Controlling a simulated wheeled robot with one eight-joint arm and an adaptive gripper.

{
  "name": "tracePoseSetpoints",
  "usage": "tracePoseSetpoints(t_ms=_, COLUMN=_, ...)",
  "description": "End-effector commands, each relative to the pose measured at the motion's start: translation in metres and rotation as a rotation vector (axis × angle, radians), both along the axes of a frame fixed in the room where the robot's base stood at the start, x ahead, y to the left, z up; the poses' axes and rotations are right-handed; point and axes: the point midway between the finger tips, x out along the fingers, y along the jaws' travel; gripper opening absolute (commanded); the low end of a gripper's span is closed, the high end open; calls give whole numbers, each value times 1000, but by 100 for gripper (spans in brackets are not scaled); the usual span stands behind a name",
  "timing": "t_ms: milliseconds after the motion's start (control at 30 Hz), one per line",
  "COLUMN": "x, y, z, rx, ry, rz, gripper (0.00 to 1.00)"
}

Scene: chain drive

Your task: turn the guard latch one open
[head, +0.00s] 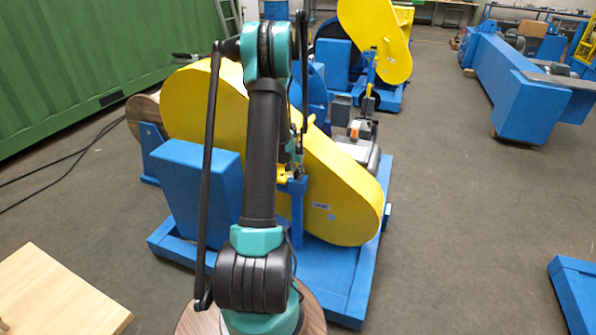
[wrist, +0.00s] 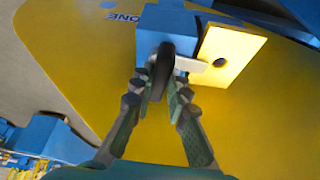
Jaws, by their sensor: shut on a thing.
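Guard latch one shows in the wrist view as a dark, rounded handle (wrist: 161,70) with a pale bar running to the right. It sits against a blue block (wrist: 168,20) beside a yellow tab (wrist: 232,55) with a round hole. The pale bar reaches across the tab's left edge. My gripper (wrist: 161,88) is shut on the dark handle, one finger on each side. The yellow chain guard (head: 345,195) lies behind it; part of a label reading "ONE" shows on it. In the head view my arm hides most of the latch area.
A blue housing (head: 200,185) stands left of my arm on the blue base frame (head: 340,285). A grey motor (head: 358,150) sits behind the guard. A wooden surface (head: 60,295) is at lower left. Open floor (head: 460,210) lies to the right.

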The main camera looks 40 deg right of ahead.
Motion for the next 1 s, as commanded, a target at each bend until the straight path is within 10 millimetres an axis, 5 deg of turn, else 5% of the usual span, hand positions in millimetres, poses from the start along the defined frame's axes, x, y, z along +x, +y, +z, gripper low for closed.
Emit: tracePoseSetpoints(t_ms=1000, x=6, y=-1, z=0, rx=-1, ry=1, rz=-915, gripper=0)
